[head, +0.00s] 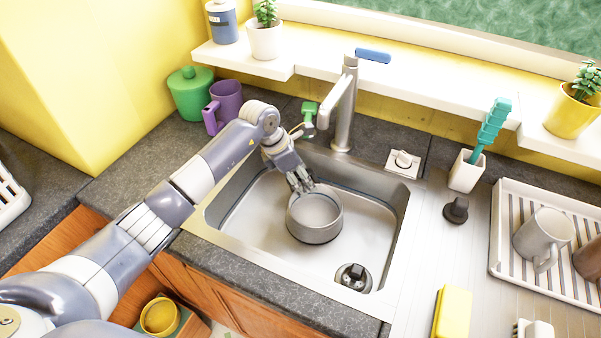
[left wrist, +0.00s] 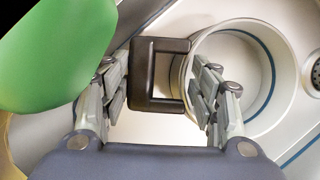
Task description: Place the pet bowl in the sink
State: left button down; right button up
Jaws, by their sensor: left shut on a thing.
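My left gripper (head: 301,183) reaches down from the left and is shut on the bowl's far-left side. In the left wrist view, the bowl (left wrist: 284,75) lies to the right, and a dark bracket-shaped piece (left wrist: 146,78) against its side sits between the fingers of the left gripper (left wrist: 160,92). I cannot tell whether the bowl touches the sink floor. My right gripper is not in view.
The faucet (head: 343,105) stands behind the sink. A purple mug (head: 226,101) and green pot (head: 191,95) are at the back left. A drying rack (head: 507,245) with mugs and a yellow sponge (head: 452,312) lie right. The sink's right part, around the drain (head: 353,278), is free.

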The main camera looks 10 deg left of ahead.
pick_arm(q)
jog(key=shift+a+r, duration=0.1)
jog(key=shift+r, duration=0.05)
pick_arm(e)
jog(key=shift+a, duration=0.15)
pick_arm(q)
jog(key=shift+f, duration=0.25)
jog(key=c, duration=0.6)
grip_release()
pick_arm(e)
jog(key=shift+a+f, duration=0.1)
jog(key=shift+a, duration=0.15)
pick_arm(q)
jog(key=shift+r, duration=0.2)
jog(key=b+v, duration=0.2)
jog(key=v, duration=1)
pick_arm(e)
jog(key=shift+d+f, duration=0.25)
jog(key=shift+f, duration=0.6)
